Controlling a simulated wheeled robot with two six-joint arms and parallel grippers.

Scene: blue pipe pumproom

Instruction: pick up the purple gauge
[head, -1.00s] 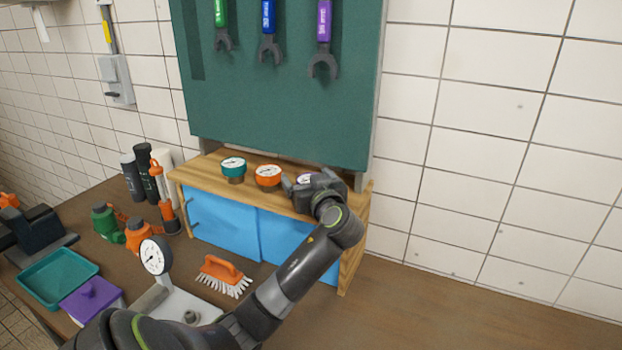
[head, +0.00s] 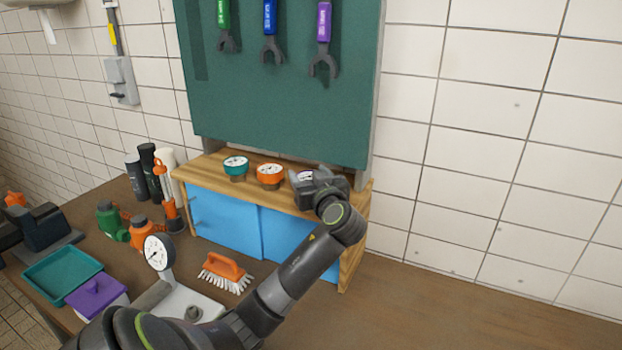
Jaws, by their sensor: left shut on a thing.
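The purple gauge (head: 305,175) is on top of the small wooden cabinet (head: 215,172), at the right end of a row of gauges. Only part of its white face and purple rim shows; my gripper hides the rest. My left gripper (head: 303,183) is shut on the purple gauge, at the cabinet's top. I cannot tell whether the gauge is lifted off the wood. My right gripper is not in view.
An orange gauge (head: 270,174) and a teal gauge (head: 236,166) stand just left of my gripper. A green tool board (head: 280,105) rises behind. An orange brush (head: 226,269) and a dial stand (head: 158,252) are in front. The bench at right is clear.

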